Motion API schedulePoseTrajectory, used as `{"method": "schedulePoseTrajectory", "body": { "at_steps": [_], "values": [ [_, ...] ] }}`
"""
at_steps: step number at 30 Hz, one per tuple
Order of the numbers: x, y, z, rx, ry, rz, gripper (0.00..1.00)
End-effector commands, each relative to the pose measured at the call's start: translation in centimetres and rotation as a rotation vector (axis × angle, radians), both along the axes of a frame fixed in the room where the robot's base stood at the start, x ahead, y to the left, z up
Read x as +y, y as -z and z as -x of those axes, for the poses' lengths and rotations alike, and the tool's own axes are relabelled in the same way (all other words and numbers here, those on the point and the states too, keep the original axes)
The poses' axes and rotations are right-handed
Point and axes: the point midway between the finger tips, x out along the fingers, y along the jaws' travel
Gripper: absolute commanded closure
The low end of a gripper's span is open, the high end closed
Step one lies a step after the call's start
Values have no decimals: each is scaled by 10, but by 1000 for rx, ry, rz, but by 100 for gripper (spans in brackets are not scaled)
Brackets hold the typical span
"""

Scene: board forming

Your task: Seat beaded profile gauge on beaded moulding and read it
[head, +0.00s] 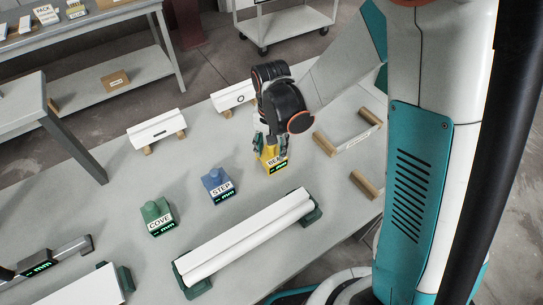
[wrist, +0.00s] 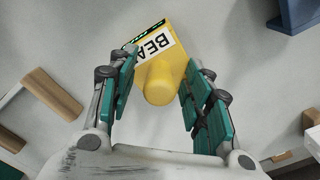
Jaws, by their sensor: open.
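The yellow beaded profile gauge (head: 275,162), its label partly reading "BEA", stands on the grey table under my gripper (head: 271,150). In the wrist view the gauge (wrist: 178,60) has a round knob (wrist: 161,82) between my two green-padded fingers (wrist: 157,95). A long white moulding (head: 245,238) lies on green supports at the table's front, apart from the gauge. Its profile is too small to tell for sure. The gauge's small display shows no clear reading.
A blue STEP gauge (head: 218,186) and a green COVE gauge (head: 157,218) stand left of the yellow one. White boards (head: 156,130) on wooden blocks stand behind. Wooden blocks (head: 325,144) lie to the right. The table between gauges and moulding is clear.

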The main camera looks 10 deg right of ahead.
Motion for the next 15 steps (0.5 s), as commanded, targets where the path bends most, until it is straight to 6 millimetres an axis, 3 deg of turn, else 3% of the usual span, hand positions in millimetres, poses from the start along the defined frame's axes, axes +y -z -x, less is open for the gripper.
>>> {"method": "schedulePoseTrajectory", "body": {
  "at_steps": [3, 9, 15],
  "values": [
    [0, 0, 0, 0, 0, 0, 57],
    [0, 0, 0, 0, 0, 0, 100],
    [0, -1, 0, 0, 0, 0, 100]
  ]
}}
